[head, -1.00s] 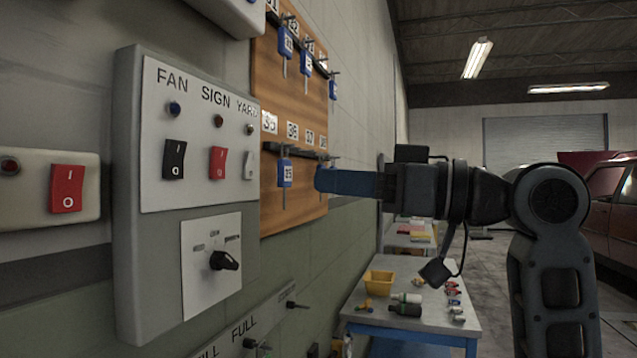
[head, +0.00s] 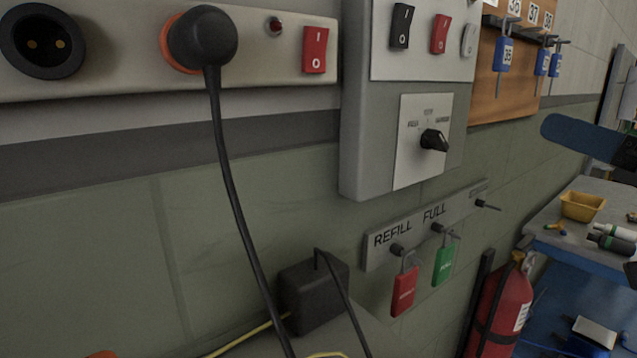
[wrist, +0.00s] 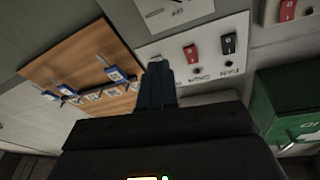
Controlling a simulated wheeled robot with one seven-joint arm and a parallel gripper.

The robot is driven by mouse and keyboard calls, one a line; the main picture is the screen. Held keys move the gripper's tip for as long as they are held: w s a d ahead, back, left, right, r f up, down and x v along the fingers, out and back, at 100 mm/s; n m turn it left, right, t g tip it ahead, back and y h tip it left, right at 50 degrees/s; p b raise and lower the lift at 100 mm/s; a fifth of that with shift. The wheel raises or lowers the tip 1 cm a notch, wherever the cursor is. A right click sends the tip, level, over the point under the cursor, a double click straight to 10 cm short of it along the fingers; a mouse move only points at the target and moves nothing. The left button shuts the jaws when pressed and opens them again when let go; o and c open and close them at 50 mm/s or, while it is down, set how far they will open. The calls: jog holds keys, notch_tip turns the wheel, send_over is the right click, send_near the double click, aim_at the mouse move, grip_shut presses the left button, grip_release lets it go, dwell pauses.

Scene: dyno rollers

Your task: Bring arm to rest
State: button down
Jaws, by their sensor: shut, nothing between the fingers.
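My gripper (head: 573,131) shows at the right edge of the head view as blue fingers reaching in from the right, with the rest of the arm out of frame. In the wrist view my gripper (wrist: 159,68) has its fingers closed together with nothing between them. It points toward the grey switch panel (head: 362,165) and the wooden key board (head: 500,105). In the head view it is right of the panel, apart from the hanging keys.
A power strip (head: 130,75) with a black plug (head: 203,38) is at upper left. Red (head: 403,292) and green (head: 444,265) tags hang below the panel. A fire extinguisher (head: 500,305) stands near a workbench (head: 560,238) with a yellow bin (head: 581,206).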

jog(key=s+a+f+m+h, duration=0.1)
jog(key=s+f+m+h, duration=0.35)
jog(key=f, duration=0.85)
jog(key=s+a+f+m+h, duration=0.1)
jog(key=s+f+m+h, duration=0.35)
jog(key=f, duration=0.85)
jog(key=s+a+f+n+g, duration=0.1)
jog(key=s+f+n, duration=0.2)
jog(key=s, duration=1)
jog(key=s+a+f+n+g, duration=0.2)
jog(key=s+f+n, duration=0.1)
jog(key=s, duration=1.1)
jog(key=shift+s+f+p, duration=0.2)
jog(key=shift+f+p, duration=0.1)
jog(key=shift+f, duration=0.25)
jog(key=shift+a, duration=0.1)
